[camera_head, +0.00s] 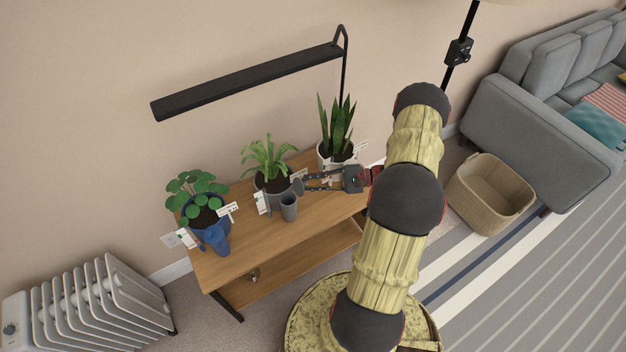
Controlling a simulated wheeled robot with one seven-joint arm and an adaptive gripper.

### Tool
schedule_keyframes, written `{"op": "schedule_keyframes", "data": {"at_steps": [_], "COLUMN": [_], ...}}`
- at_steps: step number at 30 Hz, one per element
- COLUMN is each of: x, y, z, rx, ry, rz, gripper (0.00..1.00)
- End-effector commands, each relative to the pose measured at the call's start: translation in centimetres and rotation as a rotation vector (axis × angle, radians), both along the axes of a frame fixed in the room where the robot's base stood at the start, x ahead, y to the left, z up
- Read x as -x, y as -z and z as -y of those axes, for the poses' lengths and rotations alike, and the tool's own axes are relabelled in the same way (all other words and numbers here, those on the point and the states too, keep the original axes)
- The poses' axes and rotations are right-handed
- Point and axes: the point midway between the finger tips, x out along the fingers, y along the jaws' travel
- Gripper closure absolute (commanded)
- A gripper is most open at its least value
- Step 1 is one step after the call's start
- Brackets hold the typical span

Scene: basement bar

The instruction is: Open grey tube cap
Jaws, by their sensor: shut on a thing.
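The grey tube (289,210) stands upright on the wooden table, in front of the middle potted plant. Its top rim looks open and dark inside. A small grey round piece, which looks like the grey cap (298,187), is at my fingertips just above and right of the tube's rim. My gripper (304,184) reaches in from the right, nearly level, with its fingers shut on this cap. The cap looks apart from the tube and tilted, but at this size I cannot tell if they touch.
A blue tube (216,240) stands by the left plant's blue pot (197,219). A snake plant (337,125) in a white pot stands behind my gripper. Small white label cards stand among the pots. A black lamp (250,81) overhangs the table (262,238). The table's front strip is clear.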

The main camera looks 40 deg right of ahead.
Motion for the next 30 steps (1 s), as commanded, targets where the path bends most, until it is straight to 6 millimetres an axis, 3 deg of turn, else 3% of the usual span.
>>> {"op": "schedule_keyframes", "data": {"at_steps": [13, 14, 15, 23, 30], "x": [-0.04, -0.04, -0.04, -0.04, -0.04], "y": [-0.29, -0.29, -0.29, -0.31, -0.33], "z": [-0.31, -0.31, -0.31, -0.3, -0.28], "rx": [0.064, 0.064, 0.064, 0.064, 0.064], "ry": [-0.001, -0.001, -0.001, -0.001, -0.001], "rz": [-0.015, -0.015, -0.015, -0.015, -0.015], "gripper": [1.0, 0.84, 0.81, 0.67, 0.66]}}
